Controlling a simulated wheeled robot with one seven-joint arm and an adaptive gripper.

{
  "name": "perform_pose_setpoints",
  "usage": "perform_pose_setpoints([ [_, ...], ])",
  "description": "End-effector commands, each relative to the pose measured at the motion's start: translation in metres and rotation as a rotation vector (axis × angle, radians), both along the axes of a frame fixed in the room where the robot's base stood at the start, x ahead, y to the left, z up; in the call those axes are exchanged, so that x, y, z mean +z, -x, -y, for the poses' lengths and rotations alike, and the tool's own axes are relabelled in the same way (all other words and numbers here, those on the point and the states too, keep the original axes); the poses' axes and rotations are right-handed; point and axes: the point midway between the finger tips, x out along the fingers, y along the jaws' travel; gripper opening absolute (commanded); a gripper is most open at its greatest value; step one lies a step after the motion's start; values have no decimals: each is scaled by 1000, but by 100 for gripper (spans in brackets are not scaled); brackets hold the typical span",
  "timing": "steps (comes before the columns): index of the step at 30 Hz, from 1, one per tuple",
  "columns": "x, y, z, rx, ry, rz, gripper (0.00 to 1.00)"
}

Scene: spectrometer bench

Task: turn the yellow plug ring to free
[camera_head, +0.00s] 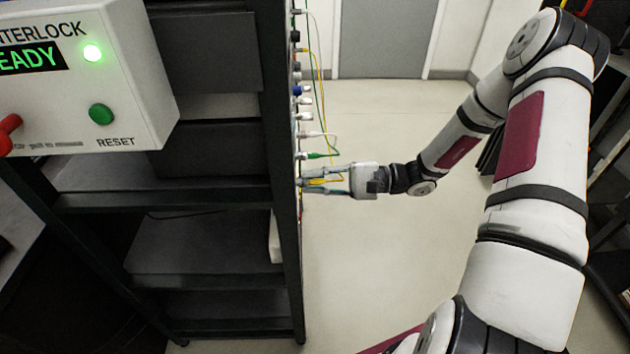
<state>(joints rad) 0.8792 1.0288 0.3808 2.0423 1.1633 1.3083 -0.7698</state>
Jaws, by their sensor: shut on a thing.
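My gripper (308,183) reaches in from the right to the side panel of the dark rack, low in its column of plugs. Its fingers are shut on the yellow plug (320,181), whose yellow shows between them. The fingers hide most of the plug and its ring, so I cannot tell which way the ring is turned. The plug appears to be at the panel.
A green plug (316,155) and a white plug (309,134) with cables sit just above my gripper. A blue plug (297,90) is higher up. The interlock box (130,85) shows a green light. The floor (400,270) right of the rack is clear.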

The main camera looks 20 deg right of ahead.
Motion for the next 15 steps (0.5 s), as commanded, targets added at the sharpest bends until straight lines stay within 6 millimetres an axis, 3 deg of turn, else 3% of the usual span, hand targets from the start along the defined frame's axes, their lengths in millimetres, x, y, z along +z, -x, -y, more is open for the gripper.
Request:
perform_pose_setpoints([
  [15, -2, 1, 0, -1, 119, 361, 0],
])
